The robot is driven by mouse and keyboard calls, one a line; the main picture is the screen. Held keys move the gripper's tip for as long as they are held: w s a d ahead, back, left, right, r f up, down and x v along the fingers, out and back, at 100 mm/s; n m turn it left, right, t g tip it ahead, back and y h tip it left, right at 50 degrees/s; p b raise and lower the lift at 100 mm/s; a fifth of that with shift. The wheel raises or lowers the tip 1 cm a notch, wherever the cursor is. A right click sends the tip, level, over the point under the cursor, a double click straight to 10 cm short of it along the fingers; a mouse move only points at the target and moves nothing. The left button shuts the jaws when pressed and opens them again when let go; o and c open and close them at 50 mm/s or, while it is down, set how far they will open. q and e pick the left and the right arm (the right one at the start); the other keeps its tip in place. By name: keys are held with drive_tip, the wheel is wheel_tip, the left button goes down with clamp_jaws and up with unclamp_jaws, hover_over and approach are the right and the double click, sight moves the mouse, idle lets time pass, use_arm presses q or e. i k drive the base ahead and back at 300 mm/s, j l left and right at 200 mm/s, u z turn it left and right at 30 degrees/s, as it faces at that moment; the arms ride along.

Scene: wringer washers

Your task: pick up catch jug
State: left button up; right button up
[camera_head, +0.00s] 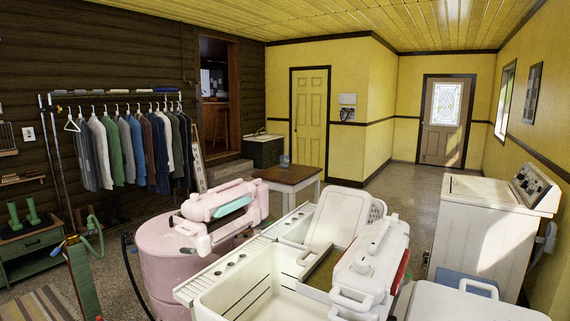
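A small bluish, see-through vessel (284,160) stands upright on a small brown-topped table (290,176) in the middle distance. It may be the catch jug, but it is too small to show a handle or spout clearly. No other jug can be made out. Neither of my grippers is in view, and nothing is seen touching the vessel.
A pink wringer washer (172,247), a white double tub (222,289) and a white wringer (372,255) fill the foreground before the table. A white washer (478,228) stands at right. Clothes hang on a rack (128,92) at left. Open floor (408,190) leads to the far door.

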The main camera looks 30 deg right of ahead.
sight(284, 159)
drive_tip(key=i+j+u, duration=0.4)
drive_tip(key=i+j, duration=0.3)
drive_tip(key=i+j+u, duration=0.2)
drive_tip(key=i+j, duration=0.15)
drive_tip(key=i, duration=0.4)
drive_tip(key=i+j+u, duration=0.25)
drive_tip(key=i, duration=0.5)
drive_tip(key=i+u, duration=0.2)
drive_tip(key=i, duration=1.8)
drive_tip(key=i+j, duration=0.1)
drive_tip(key=i, duration=1.15)
drive_tip(key=i+l+z, duration=0.2)
drive_tip(key=i+z, duration=0.65)
drive_tip(key=i, duration=0.15)
drive_tip(key=i+j+z, duration=0.2)
drive_tip(key=i+z, duration=0.2)
drive_tip(key=i+j+z, duration=0.45)
drive_tip(key=i, duration=0.15)
drive_tip(key=i+l+z, duration=0.5)
drive_tip(key=i, duration=0.2)
drive_tip(key=i+z, duration=0.45)
drive_tip(key=i, duration=0.2)
drive_tip(key=i+j+z, duration=0.15)
drive_tip(key=i+z, duration=0.35)
drive_tip(key=i, duration=1.35)
drive_tip(key=i+j, duration=0.1)
drive_tip(key=i, duration=0.95)
